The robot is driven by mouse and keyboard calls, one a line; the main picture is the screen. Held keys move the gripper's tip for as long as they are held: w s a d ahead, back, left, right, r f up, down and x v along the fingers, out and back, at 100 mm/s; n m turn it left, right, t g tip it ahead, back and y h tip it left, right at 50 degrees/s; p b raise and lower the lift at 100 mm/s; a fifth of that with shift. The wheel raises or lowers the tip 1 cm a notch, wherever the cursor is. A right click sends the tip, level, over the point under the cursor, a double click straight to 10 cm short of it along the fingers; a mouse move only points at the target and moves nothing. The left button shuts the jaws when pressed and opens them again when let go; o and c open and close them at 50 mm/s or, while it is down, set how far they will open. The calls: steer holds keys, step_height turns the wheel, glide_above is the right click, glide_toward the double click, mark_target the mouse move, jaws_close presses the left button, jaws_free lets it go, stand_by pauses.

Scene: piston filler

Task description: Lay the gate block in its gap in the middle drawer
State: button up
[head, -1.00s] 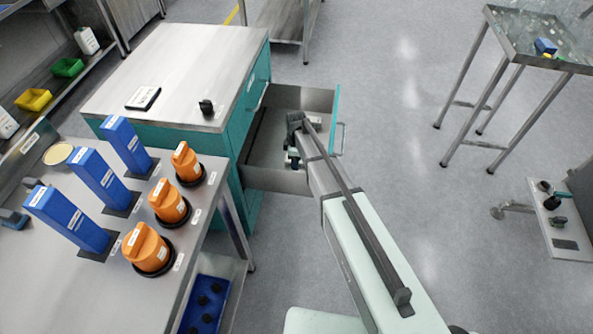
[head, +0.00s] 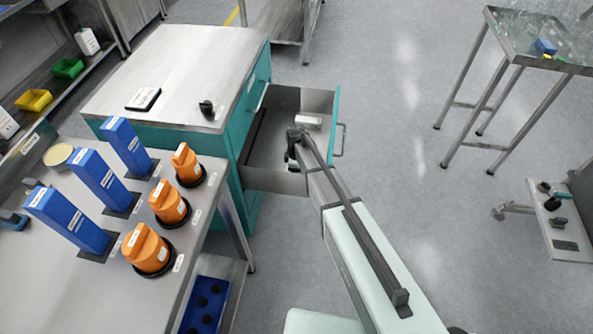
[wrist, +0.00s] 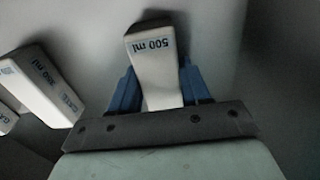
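My gripper (head: 292,160) is down in the open drawer (head: 262,180) of the teal cabinet, near its front-left part. In the wrist view its two blue fingers (wrist: 158,92) stand against both sides of a pale gate block marked "500 ml" (wrist: 158,75), so it looks shut on it. The block's near end is hidden by the gripper body. A second pale block marked "350 ml" and "GATE" (wrist: 45,85) lies apart to the left, with part of another (wrist: 5,118) at the edge. In the head view a white block (head: 308,121) shows at the drawer's far side. No gap is clearly visible.
The cabinet top (head: 180,75) carries a small black item (head: 206,108) and a tablet-like object (head: 143,99). The bench at left holds blue boxes (head: 99,180) and orange knobs (head: 170,204).

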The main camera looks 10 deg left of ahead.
steer(key=o, duration=0.5)
steer(key=shift+c, duration=0.2)
step_height(320, 180, up, 12)
steer(key=shift+r, duration=0.15)
steer(key=shift+o, duration=0.2)
